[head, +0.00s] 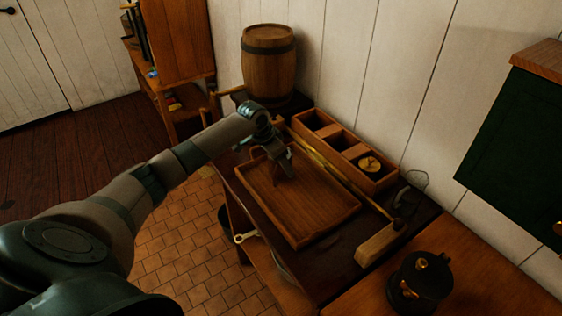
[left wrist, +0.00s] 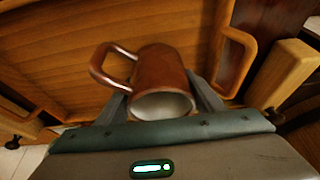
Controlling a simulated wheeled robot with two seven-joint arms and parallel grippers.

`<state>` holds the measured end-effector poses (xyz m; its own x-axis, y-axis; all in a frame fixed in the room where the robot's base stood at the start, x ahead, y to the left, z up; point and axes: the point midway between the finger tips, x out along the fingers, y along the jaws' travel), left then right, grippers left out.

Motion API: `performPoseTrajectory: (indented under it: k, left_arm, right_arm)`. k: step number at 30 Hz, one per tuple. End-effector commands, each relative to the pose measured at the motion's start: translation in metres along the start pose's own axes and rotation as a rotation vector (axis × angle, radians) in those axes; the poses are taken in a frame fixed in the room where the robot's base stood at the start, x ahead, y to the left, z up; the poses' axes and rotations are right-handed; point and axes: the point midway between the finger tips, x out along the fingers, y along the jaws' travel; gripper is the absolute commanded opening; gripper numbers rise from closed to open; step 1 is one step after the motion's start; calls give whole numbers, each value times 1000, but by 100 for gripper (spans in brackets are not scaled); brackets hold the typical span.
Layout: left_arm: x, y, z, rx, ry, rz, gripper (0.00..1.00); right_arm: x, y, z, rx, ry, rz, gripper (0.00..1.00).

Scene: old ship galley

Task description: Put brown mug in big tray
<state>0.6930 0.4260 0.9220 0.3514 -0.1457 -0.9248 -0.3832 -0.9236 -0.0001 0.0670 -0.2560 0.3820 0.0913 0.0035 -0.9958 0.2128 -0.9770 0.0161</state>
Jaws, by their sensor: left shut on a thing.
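The brown mug (left wrist: 165,72) shows in the left wrist view, with its handle to the left and its pale inside facing the camera. My left gripper (left wrist: 160,100) is shut on it, with a finger on each side. In the head view my left gripper (head: 280,163) is over the far left part of the big wooden tray (head: 308,208). The mug is hard to make out there against the gripper and wood. I cannot tell whether the mug touches the tray floor. The tray is otherwise empty. My right gripper is not in view.
A divided wooden box (head: 345,152) with a brass-coloured thing in one compartment stands behind the tray. A long-handled tool (head: 335,178) lies between them. A barrel (head: 269,62) stands at the back. A dark pot or grinder (head: 420,280) is at the front right.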

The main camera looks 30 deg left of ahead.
Motion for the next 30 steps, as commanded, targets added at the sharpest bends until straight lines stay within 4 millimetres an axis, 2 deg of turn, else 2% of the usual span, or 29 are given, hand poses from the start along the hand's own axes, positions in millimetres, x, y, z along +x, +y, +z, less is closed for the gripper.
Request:
performPoseTrajectory:
  k: [15,16,18,30]
  left_arm:
    - [8,0,3,-1,2,-1,34]
    - [8,0,3,0,2,-1,68]
    - [8,0,3,0,1,-1,80]
    - [5,-1,2,0,2,-1,80]
  right_arm:
    - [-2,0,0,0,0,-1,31]
    - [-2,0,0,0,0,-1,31]
    - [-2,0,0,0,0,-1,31]
    - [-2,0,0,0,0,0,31]
